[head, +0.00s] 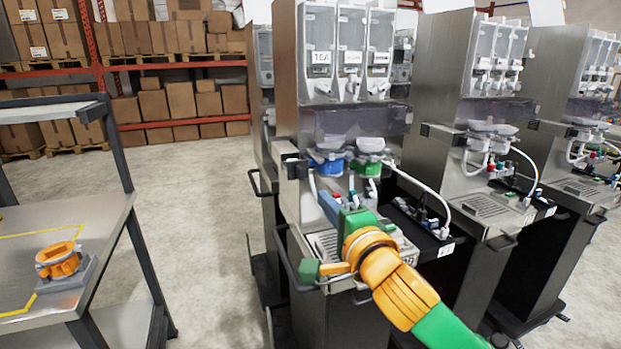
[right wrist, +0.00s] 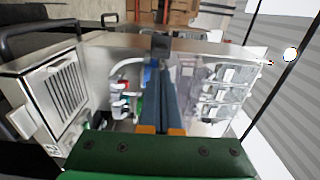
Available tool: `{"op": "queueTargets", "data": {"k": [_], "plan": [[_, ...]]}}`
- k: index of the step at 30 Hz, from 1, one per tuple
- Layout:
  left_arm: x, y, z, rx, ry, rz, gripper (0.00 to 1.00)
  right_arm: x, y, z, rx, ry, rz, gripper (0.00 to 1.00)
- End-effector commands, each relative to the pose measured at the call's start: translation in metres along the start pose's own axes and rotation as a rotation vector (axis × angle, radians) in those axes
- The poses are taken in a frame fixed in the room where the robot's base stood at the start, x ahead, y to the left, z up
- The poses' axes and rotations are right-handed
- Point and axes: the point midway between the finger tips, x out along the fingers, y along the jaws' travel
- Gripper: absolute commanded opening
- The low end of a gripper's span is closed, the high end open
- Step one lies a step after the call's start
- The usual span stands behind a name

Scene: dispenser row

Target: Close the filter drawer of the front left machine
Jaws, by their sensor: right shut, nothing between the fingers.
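The front left machine (head: 290,60) is a steel dispenser with clear canisters, one marked TEA. Below them sit a blue collar (head: 327,166) and a green collar (head: 367,166). A small black box-like part (head: 294,167) stands out at the machine's left edge; a dark block (right wrist: 161,44) shows beyond my fingertips in the right wrist view. I cannot tell for sure whether this is the filter drawer. My right gripper (head: 326,202) is shut and empty, in front of the machine between collars and drip tray; its blue fingers (right wrist: 162,85) show in the wrist view. My left gripper is out of view.
The drip tray (head: 324,243) lies below my right gripper, with a dark rail (head: 278,255) at the machine's left front. More machines (head: 465,80) stand to the right. A cart (head: 105,235) carries an orange part (head: 60,259) at left. The floor between is clear.

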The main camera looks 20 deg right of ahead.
Motion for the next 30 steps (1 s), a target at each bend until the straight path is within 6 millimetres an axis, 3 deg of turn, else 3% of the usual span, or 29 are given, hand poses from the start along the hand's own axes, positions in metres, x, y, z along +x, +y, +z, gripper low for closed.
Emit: {"op": "queueTargets", "data": {"k": [6,13,26,30], "plan": [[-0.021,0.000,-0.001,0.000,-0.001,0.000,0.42,0.049,-0.005,0.000,-0.001,0.002,0.002,0.00],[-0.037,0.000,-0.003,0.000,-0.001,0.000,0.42,0.085,-0.003,0.000,-0.002,0.001,0.001,0.00],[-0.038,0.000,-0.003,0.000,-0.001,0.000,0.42,0.095,0.001,0.000,-0.002,0.000,0.000,0.00],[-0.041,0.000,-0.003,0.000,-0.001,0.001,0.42,0.101,0.000,-0.009,-0.005,0.000,0.009,0.00]]}}
